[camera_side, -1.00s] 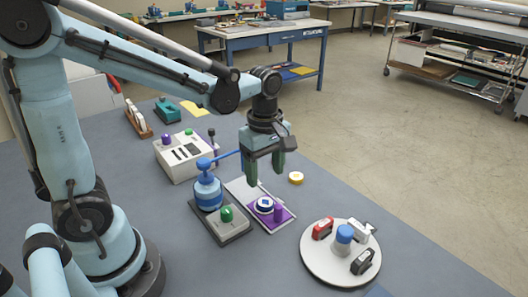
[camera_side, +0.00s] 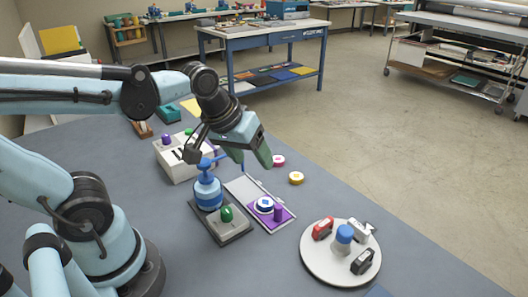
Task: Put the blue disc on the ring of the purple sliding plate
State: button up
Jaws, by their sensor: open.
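The blue disc (camera_side: 264,204), with a white face mark, lies flat on the purple sliding plate (camera_side: 287,217), beside the plate's upright purple knob (camera_side: 278,212). The ring is hidden beneath or around the disc, so I cannot tell how exactly it is seated. The plate is at the near end of a pale grey track (camera_side: 243,187). My gripper (camera_side: 252,161) is open and empty, tilted in the air above and behind the track, apart from the disc.
A blue press (camera_side: 208,191) with a green knob (camera_side: 226,213) stands left of the plate. A pink disc (camera_side: 278,160) and a yellow disc (camera_side: 296,178) lie behind. A round white tray (camera_side: 315,266) holds stamps at right. A white control box (camera_side: 177,167) stands behind the press.

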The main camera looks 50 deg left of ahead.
jog(key=m+t, duration=0.1)
jog(key=m, duration=0.1)
jog(key=s+m+t, duration=0.1)
jog(key=m, duration=0.2)
jog(key=shift+f, duration=0.2)
